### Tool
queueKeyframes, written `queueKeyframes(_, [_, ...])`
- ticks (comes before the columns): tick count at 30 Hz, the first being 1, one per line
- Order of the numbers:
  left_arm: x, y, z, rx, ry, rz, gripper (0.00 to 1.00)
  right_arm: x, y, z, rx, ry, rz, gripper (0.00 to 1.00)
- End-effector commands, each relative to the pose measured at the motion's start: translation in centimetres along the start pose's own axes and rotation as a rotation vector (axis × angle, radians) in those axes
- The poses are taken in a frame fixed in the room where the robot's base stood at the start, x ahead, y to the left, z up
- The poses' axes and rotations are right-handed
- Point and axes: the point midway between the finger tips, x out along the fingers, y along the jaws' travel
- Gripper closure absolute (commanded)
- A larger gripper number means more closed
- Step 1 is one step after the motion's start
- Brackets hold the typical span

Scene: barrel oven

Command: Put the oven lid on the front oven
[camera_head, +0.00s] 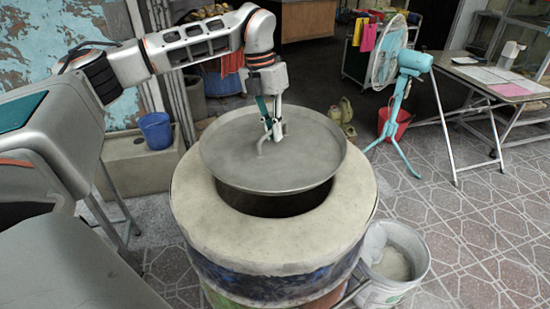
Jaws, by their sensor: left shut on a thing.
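The oven lid (307,160) is a round grey metal disc with a raised rim and a bent handle in its middle. My left gripper (271,133) is shut on the lid's handle from above. The lid is over the front oven (225,226), a barrel with a thick pale ring top. The lid sits toward the back of the ring, and a dark crescent of the opening (270,203) shows at the front. I cannot tell whether the lid touches the ring. My right gripper is not in view.
A white bucket (412,265) stands against the oven's right side. A grey surface (75,260) is at the lower left. A blue bucket (156,130) sits on a ledge behind left. A turquoise fan (395,90) and a table (490,85) are at the right, with open tiled floor before them.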

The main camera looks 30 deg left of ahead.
Motion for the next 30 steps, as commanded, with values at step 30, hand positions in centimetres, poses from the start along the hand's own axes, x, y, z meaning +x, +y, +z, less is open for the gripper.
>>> queueKeyframes(30, [8.0, 1.5, 0.1, 0.002, -0.004, -0.001, 1.0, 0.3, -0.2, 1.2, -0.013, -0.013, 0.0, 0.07])
